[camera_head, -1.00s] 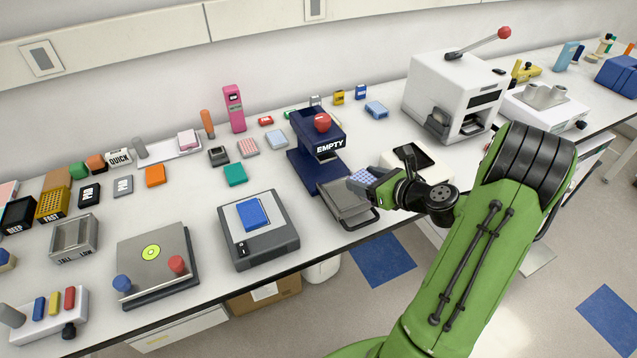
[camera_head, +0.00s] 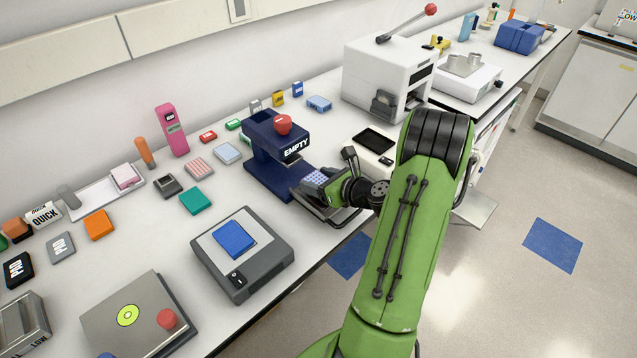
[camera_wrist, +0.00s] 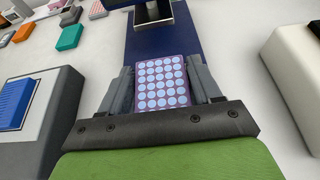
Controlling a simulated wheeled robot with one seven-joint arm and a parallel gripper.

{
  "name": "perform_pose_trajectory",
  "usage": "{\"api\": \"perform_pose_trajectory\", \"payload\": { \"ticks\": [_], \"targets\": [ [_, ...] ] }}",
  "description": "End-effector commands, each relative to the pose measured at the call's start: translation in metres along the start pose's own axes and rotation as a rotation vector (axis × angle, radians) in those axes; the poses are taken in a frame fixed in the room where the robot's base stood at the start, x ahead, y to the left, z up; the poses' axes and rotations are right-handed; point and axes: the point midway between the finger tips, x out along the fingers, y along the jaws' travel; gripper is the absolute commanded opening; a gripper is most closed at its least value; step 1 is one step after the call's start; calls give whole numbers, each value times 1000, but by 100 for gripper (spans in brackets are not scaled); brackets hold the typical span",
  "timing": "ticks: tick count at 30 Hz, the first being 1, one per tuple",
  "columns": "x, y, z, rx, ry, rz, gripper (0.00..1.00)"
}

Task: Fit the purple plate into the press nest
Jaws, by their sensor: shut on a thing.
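The purple plate (camera_wrist: 162,80), topped with rows of pale round wells, is between the fingers of my gripper (camera_wrist: 162,92) in the wrist view. It also shows at the gripper tip (camera_head: 320,180) in the head view as a small bluish block (camera_head: 315,178). The dark blue press (camera_head: 268,150) has a red knob and a label reading EMPTY.
A grey device with a blue block (camera_head: 262,268) stands left of the press near the bench edge. A white lever machine (camera_head: 372,75) stands to the right, with a black tray (camera_head: 374,139) before it. Small coloured blocks line the bench behind.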

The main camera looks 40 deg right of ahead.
Motion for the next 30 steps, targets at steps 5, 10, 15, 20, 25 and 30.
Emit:
{"api": "perform_pose_trajectory", "payload": {
  "ticks": [5,10,15,20,25,30],
  "targets": [
    [0,0,2,-1,-2,1,33],
    [2,0,-4,0,-1,1,33],
    [4,0,-8,0,-1,1,33],
    [4,0,-8,-1,-1,1,71],
    [4,0,-8,-1,-1,1,89],
    [4,0,-8,-1,-1,1,89]
  ]
}}
